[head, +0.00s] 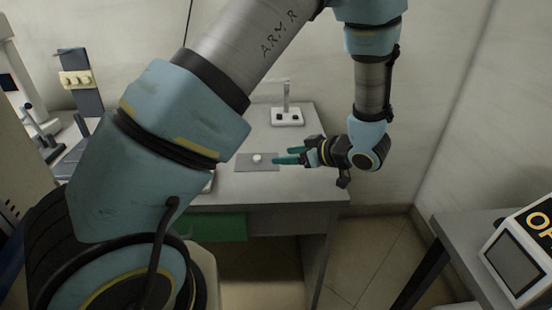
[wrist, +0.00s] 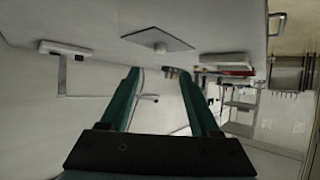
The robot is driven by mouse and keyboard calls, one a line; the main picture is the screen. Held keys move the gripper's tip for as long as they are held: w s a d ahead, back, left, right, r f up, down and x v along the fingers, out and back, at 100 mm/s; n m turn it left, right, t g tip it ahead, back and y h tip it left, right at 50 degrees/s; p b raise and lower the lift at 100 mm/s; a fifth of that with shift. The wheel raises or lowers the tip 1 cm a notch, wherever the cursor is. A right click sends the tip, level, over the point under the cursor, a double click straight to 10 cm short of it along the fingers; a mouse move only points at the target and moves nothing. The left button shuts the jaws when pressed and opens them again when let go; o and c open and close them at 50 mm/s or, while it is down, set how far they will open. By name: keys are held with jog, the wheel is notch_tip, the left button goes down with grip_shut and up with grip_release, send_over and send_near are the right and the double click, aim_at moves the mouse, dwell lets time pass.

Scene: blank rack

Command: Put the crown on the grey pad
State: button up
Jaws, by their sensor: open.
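The crown (head: 257,158), a small white piece, sits on the grey pad (head: 243,164), a flat dark plate on the light table. In the wrist view the crown (wrist: 160,48) also rests near the middle of the pad (wrist: 178,41). My gripper (head: 284,155) is just right of the crown in the head view, its green fingers pointing left toward it. In the wrist view the fingers (wrist: 160,72) are spread apart with nothing between them. The crown lies beyond the fingertips and appears apart from them.
A white stand with a post (head: 287,117) is behind the pad on the table. A yellowish block on a dark upright (head: 77,79) is at the far left. A device with a screen (head: 515,262) is at the right. My arm hides the table's left part.

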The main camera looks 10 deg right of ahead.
jog(key=shift+s+d+r, duration=0.35)
jog(key=shift+s, duration=0.2)
jog(key=w+a+r+m+g+h, duration=0.1)
jog(key=w+a+r+m+h, duration=0.1)
jog(key=w+h, duration=0.25)
jog(key=w+a+r+m+g+h, duration=0.1)
jog(key=w+a+r+m+h, duration=0.15)
jog(key=w, duration=0.35)
jog(key=s+a+r+m+g, duration=0.1)
jog(key=s+a+m+g, duration=0.1)
jog(key=s+a, duration=0.5)
jog(key=s+a+r+m+g, duration=0.1)
jog(key=s+a+g, duration=0.3)
jog(key=s+a, duration=0.4)
jog(key=a, duration=0.5)
jog(key=shift+r+m, duration=0.25)
jog(key=shift+m, duration=0.1)
